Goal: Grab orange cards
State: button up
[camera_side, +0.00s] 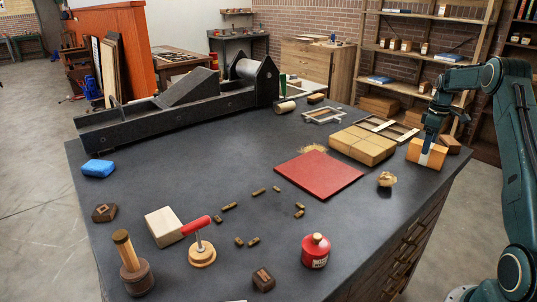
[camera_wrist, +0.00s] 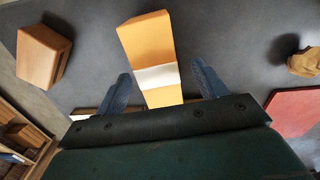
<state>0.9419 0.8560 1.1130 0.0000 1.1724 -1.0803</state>
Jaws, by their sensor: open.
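The orange cards (camera_side: 428,153) form a block-shaped stack with a white band around its middle, on the dark table at the right. In the wrist view the stack (camera_wrist: 146,45) lies lengthwise between the two fingers, with a gap on each side. My gripper (camera_wrist: 160,85) is open, with one blue finger to the left and one to the right of the white band. In the side view my gripper (camera_side: 427,142) is at the stack from above. Whether the fingertips touch the table cannot be told.
A brown wooden block (camera_wrist: 41,55) stands close left of the stack; it shows behind it in the side view (camera_side: 450,144). Tan stacked blocks (camera_side: 362,144), a red board (camera_side: 319,174) and a crumpled tan lump (camera_side: 386,179) are nearby. A black press (camera_side: 180,100) fills the back left.

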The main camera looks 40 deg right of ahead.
jog(key=shift+d+f, duration=0.15)
jog(key=shift+f, duration=2.3)
jog(key=c, duration=1.3)
jog(key=shift+o, duration=0.2)
jog(key=shift+r, duration=0.1)
jog(key=shift+r, duration=0.1)
notch_tip(320, 180, up, 20)
